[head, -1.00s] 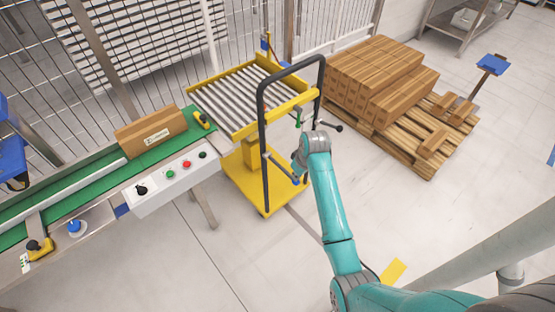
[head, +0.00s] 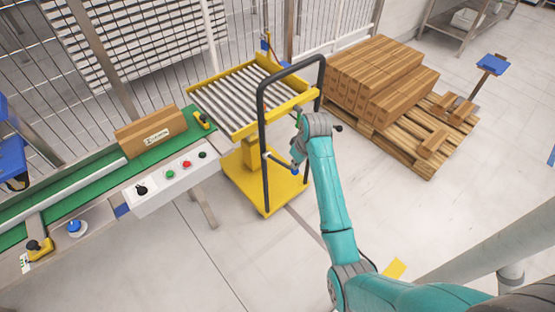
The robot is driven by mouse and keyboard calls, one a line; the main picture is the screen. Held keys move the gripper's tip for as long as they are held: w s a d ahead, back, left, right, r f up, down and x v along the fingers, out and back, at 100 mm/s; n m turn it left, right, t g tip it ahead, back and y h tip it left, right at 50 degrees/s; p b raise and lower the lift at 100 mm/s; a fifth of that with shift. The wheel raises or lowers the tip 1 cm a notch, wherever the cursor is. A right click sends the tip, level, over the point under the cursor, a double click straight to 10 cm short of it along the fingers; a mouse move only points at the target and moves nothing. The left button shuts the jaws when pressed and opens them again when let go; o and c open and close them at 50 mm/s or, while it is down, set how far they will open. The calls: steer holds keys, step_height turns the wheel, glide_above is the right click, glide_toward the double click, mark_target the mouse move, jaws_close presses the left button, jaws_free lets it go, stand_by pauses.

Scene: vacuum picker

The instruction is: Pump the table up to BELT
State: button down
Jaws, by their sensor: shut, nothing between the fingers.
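The lift table is a yellow cart with a roller top (head: 240,95), a yellow base (head: 268,190) and a black push handle (head: 264,130). Its roller top stands beside the end of the green conveyor belt (head: 95,170); I cannot tell exactly how their heights compare. A thin lever with a blue tip (head: 295,172) sticks out low on the handle side. My gripper (head: 298,158) points down at the handle's right side, close to the blue tip. It is shut and small in view; I cannot tell whether it touches the lever.
A cardboard box (head: 151,136) lies on the belt. A button panel (head: 170,177) fronts the conveyor. A pallet (head: 425,150) with stacked cartons (head: 372,72) stands at the right. A wire fence is behind. The floor in front of the cart is clear.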

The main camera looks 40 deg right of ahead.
steer(key=shift+w+v, duration=0.25)
steer(key=shift+v, duration=0.8)
steer(key=shift+w+v, duration=0.25)
steer(key=shift+v, duration=0.85)
steer(key=s+a+f+t+h, duration=0.1)
steer(key=s+a+f+t, duration=0.3)
steer(key=s+a+f, duration=0.8)
steer(key=s+a+r+t, duration=0.25)
steer(key=s+a, duration=0.45)
steer(key=s, duration=0.5)
steer(key=s+a+r+t, duration=0.2)
steer(key=s+r, duration=0.5)
steer(key=r, duration=0.1)
steer(key=s+a+r+t+y, duration=0.1)
steer(key=s+a+r+t, duration=0.1)
steer(key=s+r, duration=0.6)
steer(key=shift+s+a+r+t, duration=0.3)
steer(key=shift+a+r+t, duration=0.05)
steer(key=shift+r+t, duration=0.35)
